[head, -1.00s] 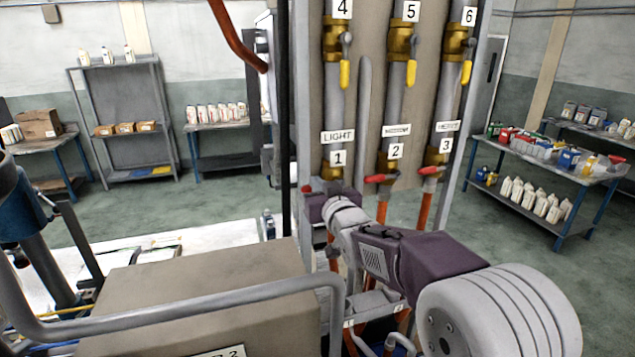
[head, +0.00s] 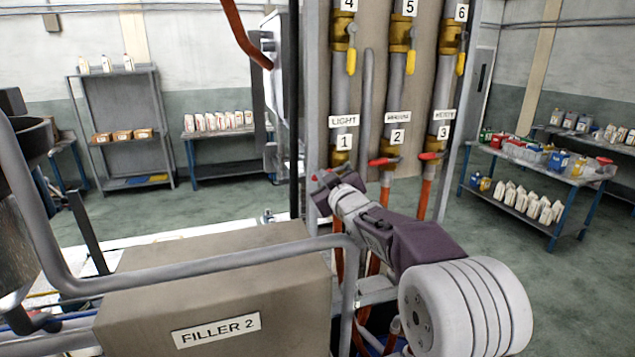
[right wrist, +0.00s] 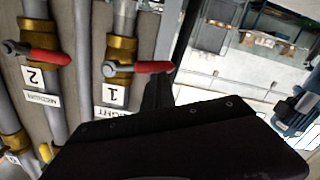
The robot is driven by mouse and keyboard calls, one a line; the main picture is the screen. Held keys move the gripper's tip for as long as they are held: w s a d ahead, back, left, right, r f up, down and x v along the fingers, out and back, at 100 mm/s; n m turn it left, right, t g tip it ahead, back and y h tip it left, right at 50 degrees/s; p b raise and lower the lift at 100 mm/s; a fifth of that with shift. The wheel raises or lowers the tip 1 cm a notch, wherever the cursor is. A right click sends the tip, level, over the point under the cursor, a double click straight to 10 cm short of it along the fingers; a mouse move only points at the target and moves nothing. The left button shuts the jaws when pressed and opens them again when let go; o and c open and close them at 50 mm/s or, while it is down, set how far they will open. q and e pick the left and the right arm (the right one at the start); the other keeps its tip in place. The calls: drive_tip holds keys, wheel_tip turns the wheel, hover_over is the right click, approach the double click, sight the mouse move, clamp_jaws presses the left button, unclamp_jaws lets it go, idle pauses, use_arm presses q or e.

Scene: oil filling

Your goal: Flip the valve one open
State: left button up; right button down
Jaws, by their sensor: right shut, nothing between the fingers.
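Valve one is a brass valve on the pipe marked 1 (head: 343,142) under a LIGHT label. In the right wrist view its brass body (right wrist: 119,60) and red lever (right wrist: 147,67) show clearly, with the lever lying across the pipe. In the head view my right wrist hides most of this valve. My right gripper (head: 326,180) is in front of it, shut and empty. In the right wrist view the dark fingers (right wrist: 158,92) are together, close to the lever's free end. I cannot tell whether they touch it. My left gripper is not in view.
Valve two's red lever (head: 383,161) and valve three's red lever (head: 430,156) sit to the right, both crosswise. Valves with yellow levers (head: 351,61) are above. A grey pipe rail (head: 200,270) and the FILLER 2 box (head: 130,310) stand at the front left.

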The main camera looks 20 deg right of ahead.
drive_tip(key=d+f+n+b, duration=0.5)
drive_tip(key=f+n+b, duration=0.1)
drive_tip(key=n+b, duration=0.5)
drive_tip(key=shift+d+f+n+t+h, duration=0.15)
drive_tip(key=shift+d+n+t+h, duration=0.2)
drive_tip(key=shift+n, duration=0.55)
drive_tip(key=shift+w+d, duration=0.1)
drive_tip(key=shift+d, duration=0.05)
idle(0.6)
